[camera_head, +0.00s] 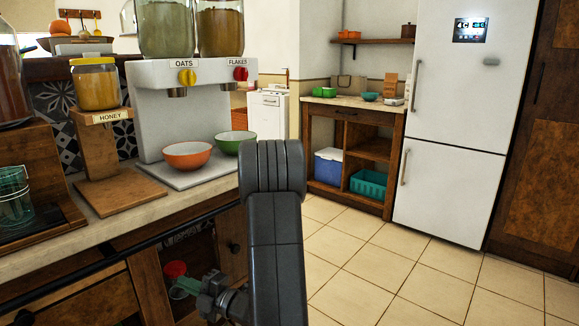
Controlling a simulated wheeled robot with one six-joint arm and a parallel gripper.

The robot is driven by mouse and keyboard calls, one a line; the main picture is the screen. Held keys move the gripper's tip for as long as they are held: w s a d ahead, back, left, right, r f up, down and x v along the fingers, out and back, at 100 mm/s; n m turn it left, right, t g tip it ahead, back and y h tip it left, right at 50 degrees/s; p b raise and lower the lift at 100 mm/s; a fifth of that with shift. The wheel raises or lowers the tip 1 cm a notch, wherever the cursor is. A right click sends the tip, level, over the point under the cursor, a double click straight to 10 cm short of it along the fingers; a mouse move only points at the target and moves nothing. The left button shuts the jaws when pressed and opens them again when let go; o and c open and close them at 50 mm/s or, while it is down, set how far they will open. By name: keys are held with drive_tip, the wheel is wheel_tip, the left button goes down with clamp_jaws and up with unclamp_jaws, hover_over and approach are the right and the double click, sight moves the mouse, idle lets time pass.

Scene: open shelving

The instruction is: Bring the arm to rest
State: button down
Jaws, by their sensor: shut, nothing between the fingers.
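My dark grey arm rises in the lower middle of the view, with a ribbed bend at its top. It is folded and stands in front of the counter's right end. My gripper (212,296) shows in part as a dark, knobbly end low on the left of the arm, in front of the open cabinet. It is shut and holds nothing. Its fingertips are hard to make out, and the upright arm link hides what lies behind it.
The counter (112,226) at left bears an orange bowl (187,155), a green bowl (236,143), a cereal dispenser (160,106) and a honey jar (95,84). A fridge (452,120) and low shelving (343,134) stand behind. Tiled floor (390,275) at right is clear.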

drive_tip(key=s, duration=0.1)
drive_tip(key=s+a+r+p, duration=0.1)
drive_tip(key=s, duration=0.1)
drive_tip(key=s+a+p, duration=0.1)
drive_tip(key=shift+s+a+r, duration=0.2)
drive_tip(key=shift+s+a, duration=0.05)
drive_tip(key=p+v, duration=0.1)
drive_tip(key=v, duration=0.6)
drive_tip(key=shift+d+f, duration=0.25)
drive_tip(key=shift+d, duration=0.05)
drive_tip(key=shift+s, duration=0.1)
